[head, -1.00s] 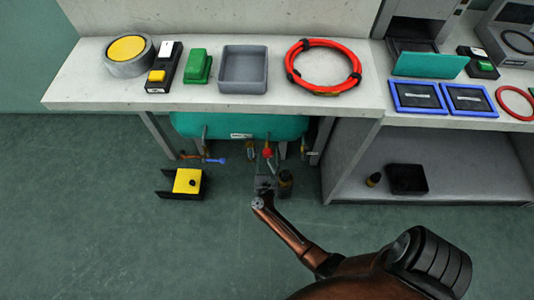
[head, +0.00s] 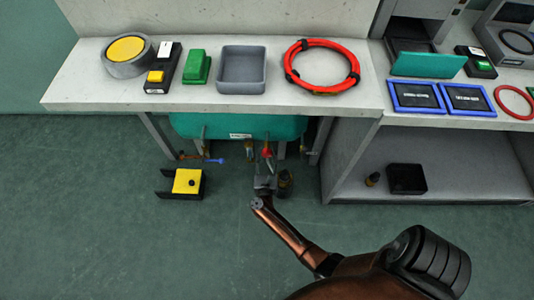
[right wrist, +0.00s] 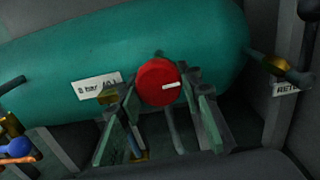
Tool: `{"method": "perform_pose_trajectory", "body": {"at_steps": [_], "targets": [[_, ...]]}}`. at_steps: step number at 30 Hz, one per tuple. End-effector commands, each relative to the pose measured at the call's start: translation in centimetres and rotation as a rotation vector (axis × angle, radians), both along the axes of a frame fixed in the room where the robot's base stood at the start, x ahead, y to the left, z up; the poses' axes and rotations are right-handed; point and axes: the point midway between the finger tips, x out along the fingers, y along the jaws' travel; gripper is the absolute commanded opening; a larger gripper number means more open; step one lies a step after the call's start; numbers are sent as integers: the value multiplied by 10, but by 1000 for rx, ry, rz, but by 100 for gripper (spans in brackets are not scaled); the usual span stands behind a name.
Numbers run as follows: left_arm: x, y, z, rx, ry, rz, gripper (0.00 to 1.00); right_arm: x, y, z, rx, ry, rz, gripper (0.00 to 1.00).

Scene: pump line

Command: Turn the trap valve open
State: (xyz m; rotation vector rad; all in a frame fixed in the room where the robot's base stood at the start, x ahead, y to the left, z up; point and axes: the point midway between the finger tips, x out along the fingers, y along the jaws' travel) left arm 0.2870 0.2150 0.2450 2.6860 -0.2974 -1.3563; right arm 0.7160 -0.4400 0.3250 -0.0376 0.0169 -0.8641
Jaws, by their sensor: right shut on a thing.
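A red round knob (head: 267,152) with a white mark stands at the front of the teal tank (head: 240,125), under the bench. In the right wrist view the knob (right wrist: 158,82) faces me, its white mark pointing right and nearly level. My right gripper (right wrist: 160,90) has a finger on each side of this knob and is shut on it. In the head view my right gripper (head: 266,168) is small and partly hidden by its own wrist. No label naming the trap valve is readable. My left gripper is not in view.
A blue-handled valve (head: 214,161) is left of the knob, with a yellow-topped block (head: 187,181) on the floor below it. A dark cylinder (head: 285,182) stands close right of my gripper. The bench top (head: 210,103) overhangs the tank.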

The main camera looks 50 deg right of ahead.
Motion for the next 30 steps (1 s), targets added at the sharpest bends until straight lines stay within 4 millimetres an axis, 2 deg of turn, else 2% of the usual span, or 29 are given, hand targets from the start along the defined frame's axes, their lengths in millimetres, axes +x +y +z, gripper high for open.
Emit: {"method": "perform_pose_trajectory", "body": {"at_steps": [8,30], "targets": [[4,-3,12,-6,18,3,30,0,0,1,-108,128,0,9],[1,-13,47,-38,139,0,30,-2,-1,3,-563,661,2,9]]}}
